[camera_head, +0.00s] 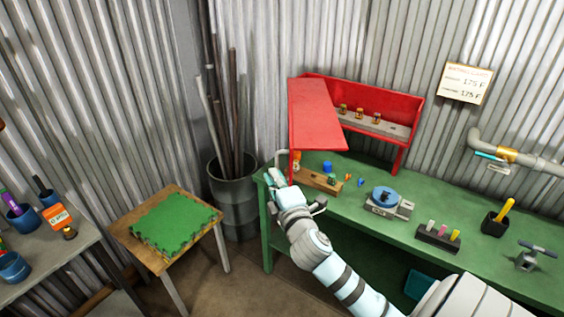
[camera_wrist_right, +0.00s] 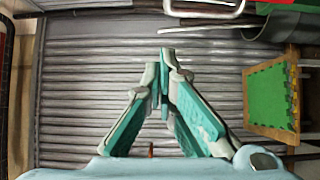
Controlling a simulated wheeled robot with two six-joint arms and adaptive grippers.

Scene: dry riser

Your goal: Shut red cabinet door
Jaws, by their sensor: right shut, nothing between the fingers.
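The red cabinet (camera_head: 412,104) stands at the back of the green bench, against the corrugated wall. Its red door (camera_head: 316,112) stands open at the left, and the right part of the inside shows. My right gripper (camera_head: 270,176) is below and left of the door, near the bench's left end. In the right wrist view my right gripper (camera_wrist_right: 167,56) is shut, with nothing between its fingertips. A pale bent bar (camera_head: 281,155) shows just above the gripper; I cannot tell whether they touch. My left gripper is not in view.
The green bench (camera_head: 345,215) carries a wooden block, a grey device (camera_head: 390,203) and a black holder (camera_head: 438,238). A wooden table (camera_head: 123,232) with a green mat stands left of the gripper. A dark barrel (camera_head: 236,198) with poles is behind it.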

